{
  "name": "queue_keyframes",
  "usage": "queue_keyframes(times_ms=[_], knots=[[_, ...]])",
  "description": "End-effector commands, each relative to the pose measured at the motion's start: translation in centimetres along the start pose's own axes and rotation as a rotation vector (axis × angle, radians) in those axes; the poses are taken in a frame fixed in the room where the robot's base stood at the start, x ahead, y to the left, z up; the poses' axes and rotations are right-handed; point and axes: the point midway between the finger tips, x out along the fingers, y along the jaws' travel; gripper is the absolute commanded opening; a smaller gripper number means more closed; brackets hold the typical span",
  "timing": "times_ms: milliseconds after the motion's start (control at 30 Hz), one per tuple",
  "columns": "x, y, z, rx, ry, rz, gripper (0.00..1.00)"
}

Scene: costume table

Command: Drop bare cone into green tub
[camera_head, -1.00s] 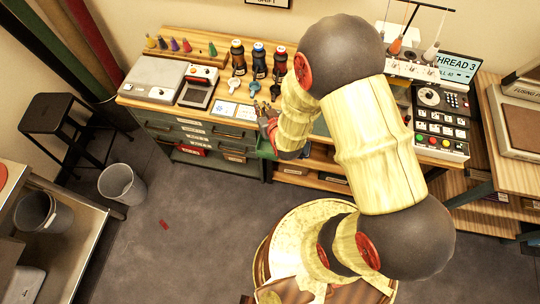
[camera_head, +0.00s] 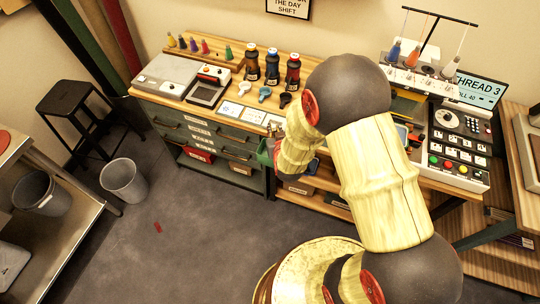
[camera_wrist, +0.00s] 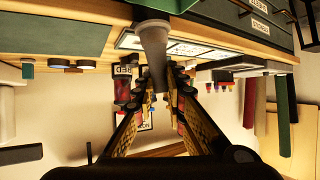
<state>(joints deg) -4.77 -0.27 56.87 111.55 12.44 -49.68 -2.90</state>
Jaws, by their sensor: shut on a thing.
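My gripper (camera_wrist: 155,90) is shut on the bare cone, a plain grey tapered cone (camera_wrist: 153,42) between its fingertips in the wrist view. In the head view my gripper (camera_head: 273,131) is at the front edge of the workbench, partly hidden behind my wrist. The cone cannot be made out there. A green piece, which looks like the green tub (camera_head: 264,152), shows at the bench front, just below and left of my gripper. My arm hides much of it, and its inside is not visible.
The workbench (camera_head: 222,97) carries coloured cones (camera_head: 182,43), dark bottles (camera_head: 272,66), scoops and cards. A thread stand with cones (camera_head: 415,54) and a control panel (camera_head: 458,148) stand to the right. A grey bin (camera_head: 123,180) is on the floor, left.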

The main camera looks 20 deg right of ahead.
Motion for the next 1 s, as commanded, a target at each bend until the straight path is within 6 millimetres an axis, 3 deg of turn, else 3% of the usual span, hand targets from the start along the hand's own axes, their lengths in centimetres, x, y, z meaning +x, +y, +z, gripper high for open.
queue_keyframes(times_ms=[300, 667, 700, 1000], knots=[[1.8, 0.0, 3.4, 0.000, -0.001, 0.000, 0.00], [2.1, 0.0, 3.8, 0.000, 0.001, 0.000, 0.00], [2.1, 0.0, 3.8, 0.000, 0.001, 0.000, 0.13], [2.1, 0.0, 3.9, 0.000, 0.001, 0.000, 0.30]])
